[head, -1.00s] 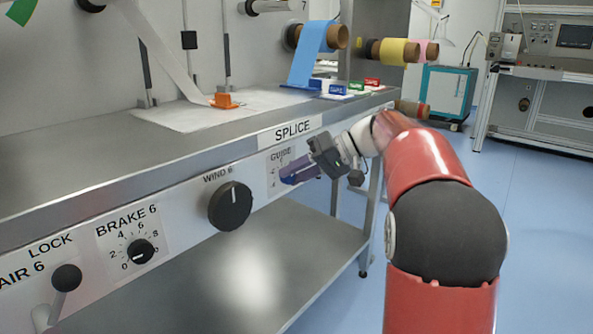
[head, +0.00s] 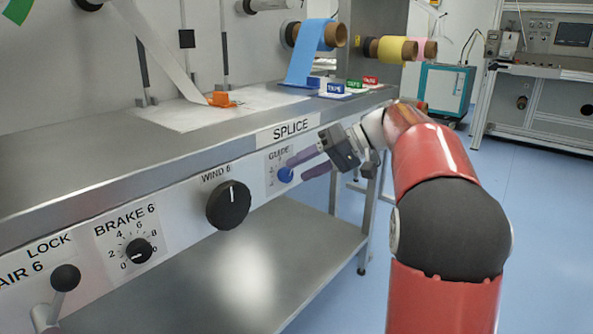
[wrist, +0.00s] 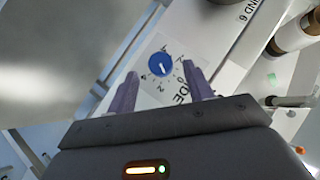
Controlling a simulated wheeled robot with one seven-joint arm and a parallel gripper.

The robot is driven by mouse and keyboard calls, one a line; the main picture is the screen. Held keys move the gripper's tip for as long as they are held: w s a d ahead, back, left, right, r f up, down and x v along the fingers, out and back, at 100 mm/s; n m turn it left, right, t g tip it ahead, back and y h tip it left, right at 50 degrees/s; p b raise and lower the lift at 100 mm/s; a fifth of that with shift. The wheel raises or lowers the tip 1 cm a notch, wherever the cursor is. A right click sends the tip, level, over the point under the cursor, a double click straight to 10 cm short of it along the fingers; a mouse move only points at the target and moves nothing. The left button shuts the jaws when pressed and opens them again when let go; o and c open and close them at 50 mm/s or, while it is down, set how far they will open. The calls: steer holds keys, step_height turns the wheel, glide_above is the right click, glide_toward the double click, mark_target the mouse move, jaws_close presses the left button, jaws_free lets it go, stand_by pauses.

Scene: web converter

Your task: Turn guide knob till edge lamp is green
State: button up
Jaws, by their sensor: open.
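The guide knob (head: 286,174) is small and blue, on the white front panel under the GUIDE label; its dial also shows in the wrist view, with the knob (wrist: 160,65) bearing a white pointer line. My gripper (head: 298,167) is open, its purple fingers pointing at the knob from the right. In the wrist view the fingertips (wrist: 161,74) lie either side of the dial, with nothing held between them; contact cannot be told. I cannot make out the edge lamp in either view. A small green patch (wrist: 271,78) shows in the wrist view, but what it is is unclear.
The black WIND knob (head: 229,205) and BRAKE knob (head: 139,251) sit left on the same panel, with the LOCK lever (head: 64,280) further left. The steel bench top (head: 90,165) overhangs the panel, and a lower shelf (head: 290,262) lies beneath.

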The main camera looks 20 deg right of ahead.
steer(key=v, duration=0.5)
stand_by(1.2)
steer(key=m+t+p, duration=0.1)
steer(key=m+t, duration=1)
steer(key=m, duration=1.2)
glide_toward(289, 176)
steer(key=shift+h, duration=0.4)
steer(key=p+x, duration=0.1)
steer(key=x, duration=0.7)
steer(key=shift+a+r, duration=0.2)
steer(key=c, duration=1)
